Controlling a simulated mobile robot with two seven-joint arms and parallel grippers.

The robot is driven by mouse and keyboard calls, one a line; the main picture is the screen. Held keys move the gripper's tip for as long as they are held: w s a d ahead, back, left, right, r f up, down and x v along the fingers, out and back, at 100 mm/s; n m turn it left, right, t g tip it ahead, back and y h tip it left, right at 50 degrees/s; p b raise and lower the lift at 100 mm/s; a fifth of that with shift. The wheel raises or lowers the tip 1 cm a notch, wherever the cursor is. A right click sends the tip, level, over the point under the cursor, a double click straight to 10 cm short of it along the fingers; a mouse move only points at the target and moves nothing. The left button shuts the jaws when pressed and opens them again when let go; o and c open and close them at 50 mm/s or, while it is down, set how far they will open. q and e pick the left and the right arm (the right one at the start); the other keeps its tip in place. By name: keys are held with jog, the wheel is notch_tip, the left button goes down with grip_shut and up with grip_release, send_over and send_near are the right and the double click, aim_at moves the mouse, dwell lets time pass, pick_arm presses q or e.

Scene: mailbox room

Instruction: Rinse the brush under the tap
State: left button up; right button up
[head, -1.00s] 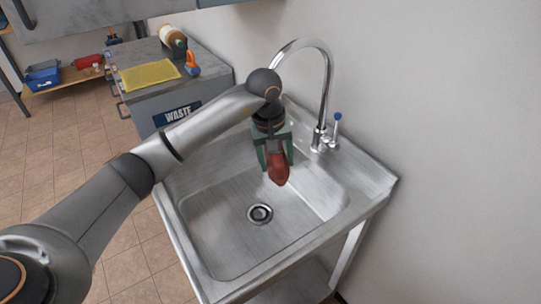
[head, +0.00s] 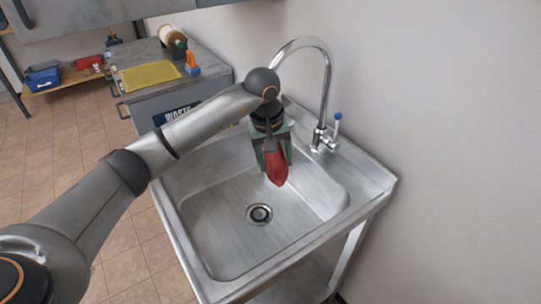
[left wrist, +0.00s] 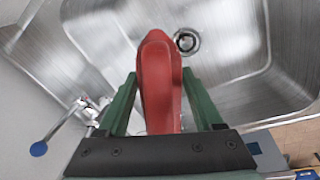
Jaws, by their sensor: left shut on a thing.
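My left gripper (head: 272,155) is over the back part of the steel sink (head: 215,225), pointing down. It is shut on a red brush (head: 277,168), which hangs below the green fingers. In the left wrist view the red brush (left wrist: 157,85) sits between the two fingers (left wrist: 160,110), with the drain beyond it; its bristles cannot be made out. The curved tap (head: 325,75) rises behind the gripper, with a blue-tipped lever (head: 337,118) at its right. The spout's end is hidden behind my arm, and no water shows. My right gripper is not in view.
A grey waste cabinet (head: 180,100) stands left of the sink, with a yellow mat (head: 150,75) and an orange-and-blue bottle (head: 191,65) on top. The wall is close on the right. The basin around the drain (head: 259,214) is clear.

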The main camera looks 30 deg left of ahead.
pick_arm(q)
jog(key=shift+w+d, duration=0.1)
jog(key=shift+d, duration=0.05)
jog(key=shift+s+d, duration=0.25)
jog(key=shift+s, duration=0.45)
jog(key=shift+s+d, duration=0.2)
jog(key=shift+s, duration=0.5)
jog(key=shift+s+d, duration=0.3)
jog(key=shift+s, duration=0.5)
jog(key=shift+s+d, duration=0.35)
jog(key=shift+s, duration=0.5)
jog(key=shift+s+d, duration=0.3)
jog(key=shift+s, duration=0.5)
jog(key=shift+r, duration=0.1)
jog(key=s+d+r+p, duration=0.1)
jog(key=s+r+p, duration=0.1)
jog(key=s+r, duration=0.2)
jog(key=shift+s+d, duration=0.3)
